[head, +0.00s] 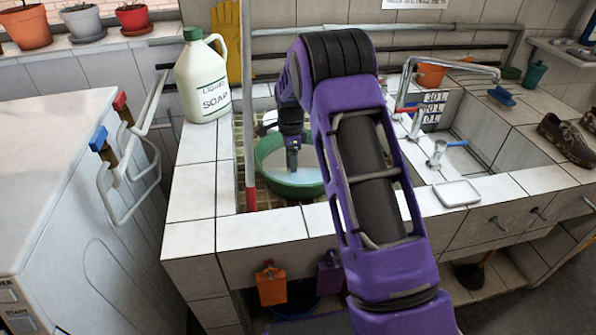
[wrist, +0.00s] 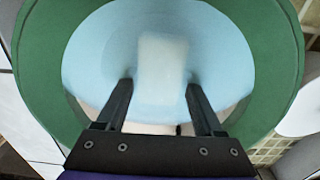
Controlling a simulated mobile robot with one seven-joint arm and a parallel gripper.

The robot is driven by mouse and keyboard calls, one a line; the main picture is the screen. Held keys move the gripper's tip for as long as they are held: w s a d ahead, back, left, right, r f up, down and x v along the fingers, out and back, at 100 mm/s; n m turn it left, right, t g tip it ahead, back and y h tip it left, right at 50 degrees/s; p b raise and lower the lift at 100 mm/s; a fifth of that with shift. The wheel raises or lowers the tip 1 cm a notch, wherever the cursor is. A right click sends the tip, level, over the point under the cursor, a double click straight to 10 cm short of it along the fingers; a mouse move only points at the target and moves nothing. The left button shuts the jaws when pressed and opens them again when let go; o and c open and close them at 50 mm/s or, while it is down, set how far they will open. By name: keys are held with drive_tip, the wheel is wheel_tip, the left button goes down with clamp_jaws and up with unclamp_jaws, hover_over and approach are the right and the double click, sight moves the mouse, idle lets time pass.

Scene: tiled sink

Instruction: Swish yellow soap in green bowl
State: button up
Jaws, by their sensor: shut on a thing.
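The green bowl (head: 298,190) stands in the left tiled sink basin and holds pale blue liquid. Its green rim (wrist: 283,70) surrounds the wrist view. My gripper (head: 292,158) points down into the bowl. In the wrist view my gripper (wrist: 160,88) has its two dark fingers on either side of a pale, whitish block, the soap (wrist: 162,62). It is shut on this soap, which looks washed out rather than clearly yellow. The soap is over or in the liquid; how deep I cannot tell. In the head view the soap is hidden.
A white liquid soap jug (head: 205,80) stands on the tiles left of the basin. A white dish (head: 456,193), taps (head: 437,150) and shoes (head: 565,135) are to the right. The tiled front ledge is mostly clear.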

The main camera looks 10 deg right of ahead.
drive_tip(key=shift+d, duration=2.25)
drive_tip(key=shift+a+p, duration=0.3)
drive_tip(key=shift+a, duration=1.95)
drive_tip(key=shift+d, duration=2.25)
drive_tip(key=shift+a, duration=0.15)
